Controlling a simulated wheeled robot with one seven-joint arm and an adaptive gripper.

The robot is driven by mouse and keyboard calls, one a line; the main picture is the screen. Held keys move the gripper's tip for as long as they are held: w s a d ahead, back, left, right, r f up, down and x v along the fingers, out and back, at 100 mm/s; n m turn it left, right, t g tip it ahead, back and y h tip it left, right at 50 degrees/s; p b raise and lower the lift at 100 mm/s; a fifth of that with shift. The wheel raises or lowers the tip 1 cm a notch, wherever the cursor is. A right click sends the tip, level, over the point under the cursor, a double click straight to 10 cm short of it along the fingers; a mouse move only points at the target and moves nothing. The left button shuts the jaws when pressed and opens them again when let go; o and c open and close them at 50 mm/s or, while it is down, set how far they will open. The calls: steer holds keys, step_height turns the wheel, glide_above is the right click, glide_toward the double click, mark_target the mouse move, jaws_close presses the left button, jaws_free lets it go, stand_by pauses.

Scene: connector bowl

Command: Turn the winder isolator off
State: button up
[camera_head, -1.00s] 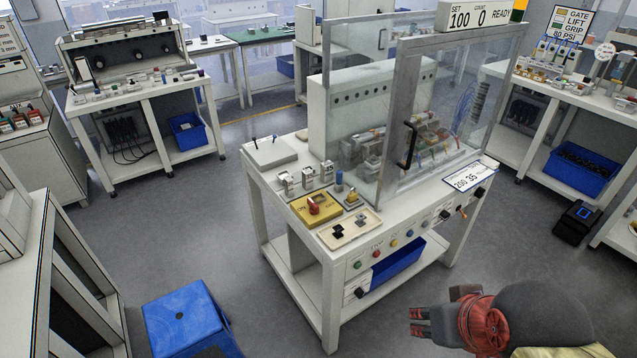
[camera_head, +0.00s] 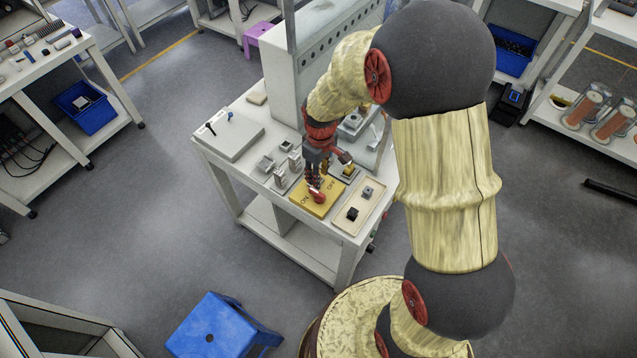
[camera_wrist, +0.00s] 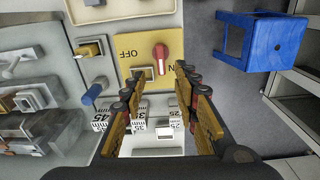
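In the wrist view the yellow plate (camera_wrist: 125,45) shows OFF on the left and ON on the right. The red knob (camera_wrist: 160,56) stands nearer ON, its exact angle hard to tell. My gripper (camera_wrist: 158,76) is open and empty, its fingers on both sides of the knob's line. In the head view my gripper (camera_head: 316,180) is just over the plate, partly covering it; contact cannot be told.
A cream tray (camera_head: 343,221) with small black and grey parts lies right of the plate. Small labelled blocks (camera_wrist: 167,124) and a blue-handled lever (camera_wrist: 95,90) stand close by. A blue stool (camera_head: 222,328) is on the floor in front.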

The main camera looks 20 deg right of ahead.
mark_target(319, 193)
steer(key=shift+n, duration=0.3)
step_height(319, 193, down, 11)
steer(key=shift+d+r, duration=0.1)
steer(key=shift+r, duration=0.1)
steer(key=c, duration=0.7)
jaws_close()
